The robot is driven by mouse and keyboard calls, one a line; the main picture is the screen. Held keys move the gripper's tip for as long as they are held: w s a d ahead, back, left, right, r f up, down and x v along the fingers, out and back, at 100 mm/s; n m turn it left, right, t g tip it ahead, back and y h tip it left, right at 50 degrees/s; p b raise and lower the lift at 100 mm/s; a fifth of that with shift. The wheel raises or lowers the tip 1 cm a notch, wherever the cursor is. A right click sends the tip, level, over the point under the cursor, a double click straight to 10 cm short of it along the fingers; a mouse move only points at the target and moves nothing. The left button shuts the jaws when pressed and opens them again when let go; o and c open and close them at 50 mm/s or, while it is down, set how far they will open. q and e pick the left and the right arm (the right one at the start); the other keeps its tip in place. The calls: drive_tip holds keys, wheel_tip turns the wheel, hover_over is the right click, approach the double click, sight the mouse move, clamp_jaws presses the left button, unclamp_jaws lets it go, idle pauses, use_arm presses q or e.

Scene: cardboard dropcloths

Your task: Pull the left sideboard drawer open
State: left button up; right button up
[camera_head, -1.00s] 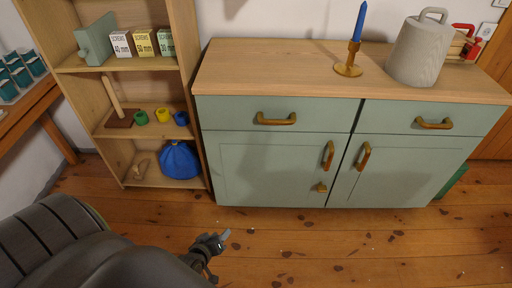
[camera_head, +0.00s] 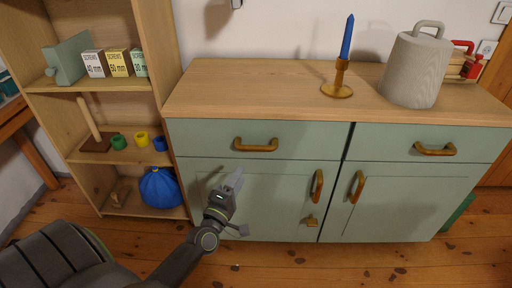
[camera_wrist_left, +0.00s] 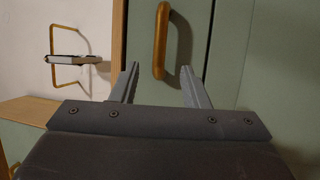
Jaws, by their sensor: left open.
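The sideboard (camera_head: 270,205) has sage green fronts and a wooden top. Its left drawer (camera_head: 205,135) is shut flush and carries a brass-coloured bar handle (camera_head: 256,145). My left gripper (camera_head: 236,180) is in front of the left door, just below this handle, with its fingers pointing up toward it. In the left wrist view the open fingers (camera_wrist_left: 160,82) point at a handle (camera_wrist_left: 161,40), which appears upright between and beyond the tips. The gripper looks empty. No contact with the handle is visible. My right gripper is not in view.
The right drawer (camera_head: 480,140) is shut, with a similar handle. A blue candle (camera_head: 347,38) in a brass holder (camera_head: 337,90) and a grey lidded canister (camera_head: 415,72) stand on top. An open shelf (camera_head: 88,88) stands close at the left. The floor in front is clear.

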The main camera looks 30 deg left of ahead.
sight(256, 149)
use_arm(q)
drive_tip(key=shift+x, duration=6.4)
drive_tip(key=shift+f, duration=0.1)
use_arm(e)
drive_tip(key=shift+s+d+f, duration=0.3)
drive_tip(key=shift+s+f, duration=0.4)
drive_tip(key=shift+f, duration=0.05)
use_arm(q)
clamp_jaws()
